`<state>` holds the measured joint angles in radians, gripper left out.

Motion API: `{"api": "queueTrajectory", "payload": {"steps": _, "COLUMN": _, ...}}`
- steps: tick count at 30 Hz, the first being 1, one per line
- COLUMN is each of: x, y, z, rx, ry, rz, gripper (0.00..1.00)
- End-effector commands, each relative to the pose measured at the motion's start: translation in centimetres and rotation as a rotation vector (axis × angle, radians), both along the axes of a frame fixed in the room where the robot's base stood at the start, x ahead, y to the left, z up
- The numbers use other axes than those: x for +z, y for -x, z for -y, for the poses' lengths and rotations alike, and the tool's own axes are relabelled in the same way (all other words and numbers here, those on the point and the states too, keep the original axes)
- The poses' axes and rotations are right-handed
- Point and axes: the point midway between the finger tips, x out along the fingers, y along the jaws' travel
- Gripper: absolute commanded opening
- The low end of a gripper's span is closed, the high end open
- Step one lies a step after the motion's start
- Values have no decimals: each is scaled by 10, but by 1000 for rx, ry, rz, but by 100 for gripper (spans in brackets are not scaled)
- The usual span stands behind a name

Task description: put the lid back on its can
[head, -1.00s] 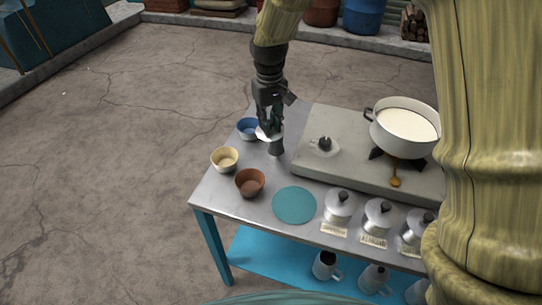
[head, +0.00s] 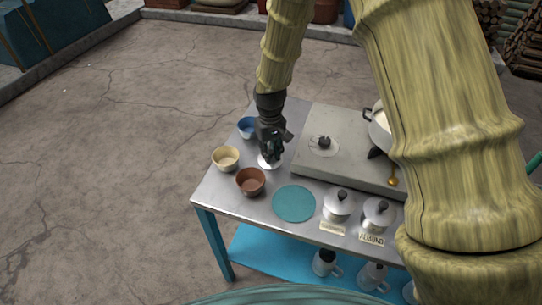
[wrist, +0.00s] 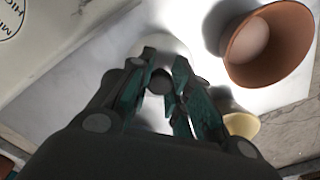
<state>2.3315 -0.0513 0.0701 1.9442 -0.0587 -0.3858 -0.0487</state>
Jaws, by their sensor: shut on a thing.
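My gripper (head: 272,156) is low over the left part of the metal table (head: 228,190), beside the brown bowl. In the wrist view its fingers (wrist: 160,88) are closed around a small dark round knob (wrist: 160,80). A pale rounded surface (wrist: 168,42) shows around the knob, looking like the lid; its white edge (head: 264,163) shows below the gripper in the head view. My fingers hide most of it. I cannot tell whether a can is under it. Silver cans with black-knobbed lids (head: 337,204) (head: 377,214) stand at the table's front with labels before them.
A brown bowl (head: 250,182) stands close by the gripper, with a cream bowl (head: 226,158) and a blue bowl (head: 247,127) to the left. A flat teal disc (head: 294,204) lies in front. The stove (head: 335,165), with its dial (head: 324,143) and white pot (head: 380,130), is right.

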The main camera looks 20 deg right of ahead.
Motion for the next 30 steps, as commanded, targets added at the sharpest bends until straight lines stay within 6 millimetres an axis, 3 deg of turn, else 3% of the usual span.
{"api": "queueTrajectory", "payload": {"steps": 6, "x": -22, "y": 0, "z": 0, "rx": 0, "ry": 0, "rz": -1, "gripper": 0}}
{"api": "queueTrajectory", "payload": {"steps": 18, "x": -27, "y": 0, "z": 0, "rx": 0, "ry": 0, "rz": 0, "gripper": 0}}
{"api": "queueTrajectory", "payload": {"steps": 19, "x": -27, "y": 0, "z": 0, "rx": 0, "ry": 0, "rz": 0, "gripper": 21}}
{"api": "queueTrajectory", "payload": {"steps": 22, "x": -26, "y": 0, "z": 0, "rx": 0, "ry": 0, "rz": 0, "gripper": 39}}
{"api": "queueTrajectory", "payload": {"steps": 30, "x": -26, "y": 0, "z": 0, "rx": 0, "ry": 0, "rz": 0, "gripper": 41}}
